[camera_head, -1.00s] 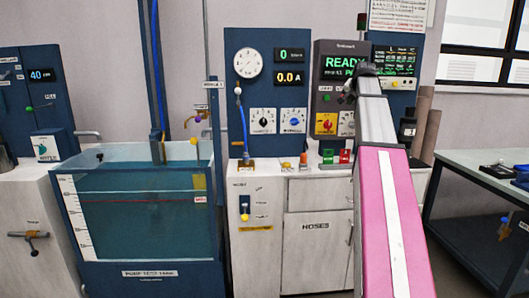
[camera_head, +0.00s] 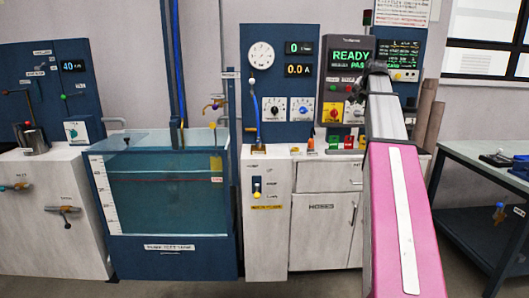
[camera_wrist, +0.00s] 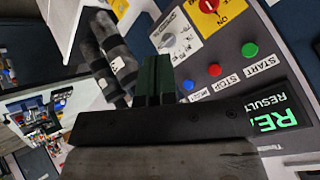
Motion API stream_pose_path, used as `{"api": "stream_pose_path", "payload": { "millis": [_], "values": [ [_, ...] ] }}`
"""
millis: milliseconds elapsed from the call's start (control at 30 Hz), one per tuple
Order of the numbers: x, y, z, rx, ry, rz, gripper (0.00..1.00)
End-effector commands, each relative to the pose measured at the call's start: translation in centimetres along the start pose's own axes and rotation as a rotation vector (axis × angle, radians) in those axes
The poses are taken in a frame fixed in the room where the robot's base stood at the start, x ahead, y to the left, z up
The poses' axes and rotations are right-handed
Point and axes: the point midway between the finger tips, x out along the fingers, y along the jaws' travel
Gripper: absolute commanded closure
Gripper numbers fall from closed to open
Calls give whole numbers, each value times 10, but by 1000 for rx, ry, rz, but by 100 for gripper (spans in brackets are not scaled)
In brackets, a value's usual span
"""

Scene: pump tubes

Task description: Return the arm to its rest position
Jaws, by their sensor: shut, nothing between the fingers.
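My pink and grey arm (camera_head: 405,215) reaches forward and up from the lower right of the head view. Its dark end, my gripper (camera_head: 376,68), is in front of the grey panel (camera_head: 334,84) with the green READY display. The wrist view shows my gripper's dark green fingers (camera_wrist: 153,78) together, with nothing between them. Behind them is the grey panel (camera_wrist: 218,68) with green, red and blue buttons and a yellow switch plate. I see no contact with the panel.
A water tank (camera_head: 165,255) stands left of a white cabinet (camera_head: 322,235). The blue gauge panel (camera_head: 262,85) is left of the grey panel. A dark-framed bench (camera_head: 455,215) stands at the right. Dark cylinders (camera_wrist: 112,52) are near my fingers in the wrist view.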

Motion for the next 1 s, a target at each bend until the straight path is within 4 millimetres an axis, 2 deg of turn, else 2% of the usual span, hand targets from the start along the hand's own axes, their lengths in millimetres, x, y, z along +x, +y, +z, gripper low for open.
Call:
{"api": "stream_pose_path", "payload": {
  "millis": [267, 467, 567, 667, 800, 1000],
  "values": [
    [32, 9, 40, -35, -45, 18, 100],
    [64, 20, 83, -75, -94, 38, 100],
    [86, 28, 116, -105, -130, 52, 100],
    [110, 39, 159, -143, -176, 70, 100],
    [141, 55, 220, -202, -243, 93, 100],
    [174, 81, 308, -289, -340, 125, 100]
  ]
}}
